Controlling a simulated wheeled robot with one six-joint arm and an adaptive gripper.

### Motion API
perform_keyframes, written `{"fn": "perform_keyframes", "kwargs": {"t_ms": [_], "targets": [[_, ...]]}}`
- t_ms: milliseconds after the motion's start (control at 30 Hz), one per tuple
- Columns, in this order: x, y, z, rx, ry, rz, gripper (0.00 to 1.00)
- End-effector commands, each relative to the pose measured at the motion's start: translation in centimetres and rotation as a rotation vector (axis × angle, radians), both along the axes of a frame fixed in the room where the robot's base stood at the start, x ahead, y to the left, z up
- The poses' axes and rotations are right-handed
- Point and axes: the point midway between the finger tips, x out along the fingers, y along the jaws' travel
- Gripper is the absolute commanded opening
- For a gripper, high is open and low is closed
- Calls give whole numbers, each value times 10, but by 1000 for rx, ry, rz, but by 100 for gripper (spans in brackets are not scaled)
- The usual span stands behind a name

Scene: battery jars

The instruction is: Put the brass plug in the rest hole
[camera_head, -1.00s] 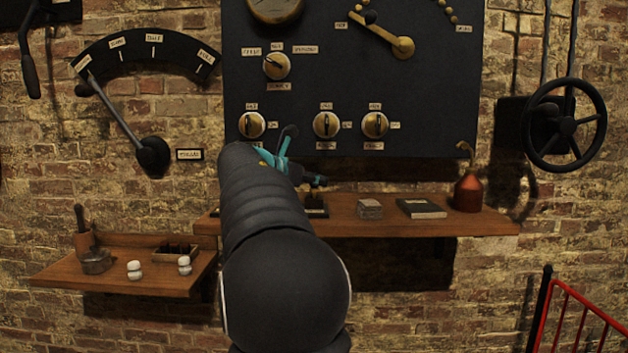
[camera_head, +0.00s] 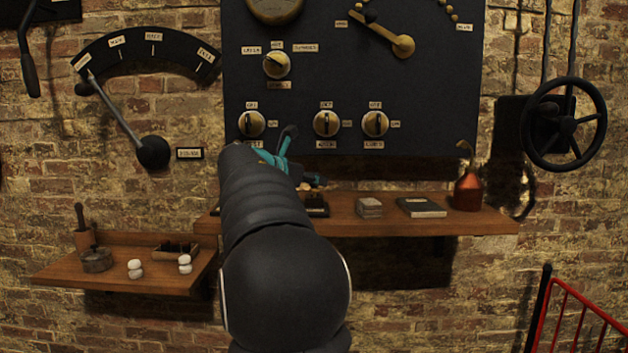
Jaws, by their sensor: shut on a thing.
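My gripper (camera_head: 314,181) shows only in part past the end of my dark arm, with teal parts behind it, just above the long wooden shelf. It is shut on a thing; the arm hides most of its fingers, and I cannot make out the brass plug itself. A small dark block (camera_head: 316,208) stands on the shelf just under the gripper, partly behind my arm. I cannot make out the rest hole or tell whether it is in this block.
A black panel (camera_head: 440,110) with brass knobs hangs above. A lower left shelf (camera_head: 120,277) holds jars and a small box (camera_head: 176,249).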

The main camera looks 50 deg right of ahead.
Motion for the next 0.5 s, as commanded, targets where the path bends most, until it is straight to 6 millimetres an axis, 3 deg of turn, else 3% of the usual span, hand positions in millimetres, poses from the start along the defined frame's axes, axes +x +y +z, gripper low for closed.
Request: {"fn": "perform_keyframes", "kwargs": {"t_ms": [500], "targets": [[0,0,-7,0,0,0,0]]}}
